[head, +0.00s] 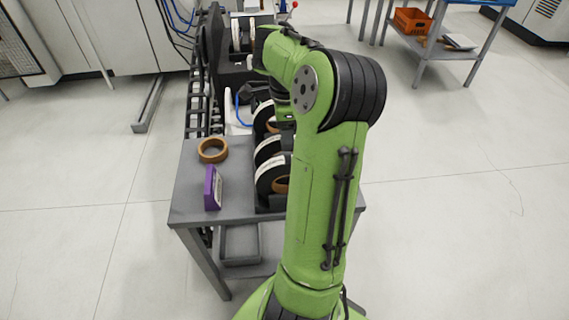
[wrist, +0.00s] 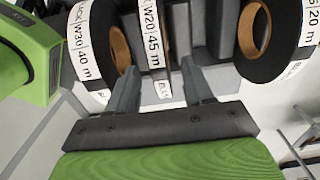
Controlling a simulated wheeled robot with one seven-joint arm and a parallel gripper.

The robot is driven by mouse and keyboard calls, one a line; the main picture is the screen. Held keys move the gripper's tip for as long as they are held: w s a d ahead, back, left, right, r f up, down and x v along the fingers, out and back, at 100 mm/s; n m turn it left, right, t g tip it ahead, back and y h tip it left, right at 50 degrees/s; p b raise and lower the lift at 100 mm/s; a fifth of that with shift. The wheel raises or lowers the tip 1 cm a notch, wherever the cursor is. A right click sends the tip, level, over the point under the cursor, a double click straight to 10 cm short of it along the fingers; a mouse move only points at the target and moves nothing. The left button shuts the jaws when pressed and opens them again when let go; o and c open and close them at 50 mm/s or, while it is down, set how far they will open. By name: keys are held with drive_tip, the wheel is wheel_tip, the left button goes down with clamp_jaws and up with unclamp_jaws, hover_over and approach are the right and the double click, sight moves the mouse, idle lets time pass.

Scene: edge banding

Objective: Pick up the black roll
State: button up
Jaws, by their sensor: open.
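Several black-sided rolls with white printed labels stand upright in a row in a dark rack. In the wrist view, the left roll (wrist: 104,22) reads "W30 40 m", the middle roll (wrist: 152,38) reads "W20 45 m", and the right roll (wrist: 266,62) shows "20 m". The left and right rolls have brown cores. My gripper (wrist: 160,78) is open, with its fingers pointing at the middle roll, which lies between their lines. Contact cannot be told. In the head view, a front roll (head: 268,172) shows, while my arm hides my fingertips and part of the rack.
The grey table (head: 190,205) also holds a brown ring-shaped roll (head: 212,150) and a purple box (head: 212,187) left of the rack. A machine (head: 222,60) stands behind. The floor at right is clear.

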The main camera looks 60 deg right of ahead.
wheel_tip(320, 180, down, 5)
drive_tip(key=shift+w+a+f+b, duration=0.1)
drive_tip(key=shift+b, duration=0.9)
clamp_jaws()
